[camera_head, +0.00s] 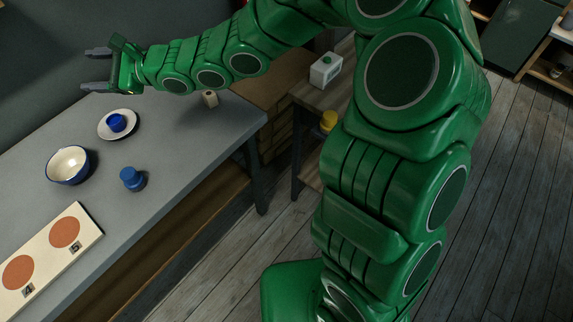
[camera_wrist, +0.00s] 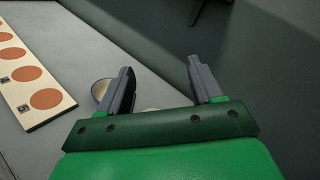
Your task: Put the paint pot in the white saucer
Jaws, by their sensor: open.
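The white saucer (camera_head: 104,134) lies on the grey table (camera_head: 190,140), and a small blue pot-like item (camera_head: 117,122) sits in it. I cannot tell which of the two is the paint pot. My gripper (camera_head: 93,70) is open and empty, above the far end of the table and beyond the saucer. In the wrist view my gripper (camera_wrist: 160,70) has its fingers apart with nothing between them. A pale sliver just above the gripper body there may be the saucer, mostly hidden.
A white bowl with a blue outside (camera_head: 68,165) stands left of the second blue pot. A board with orange discs (camera_head: 50,258) lies at the near left.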

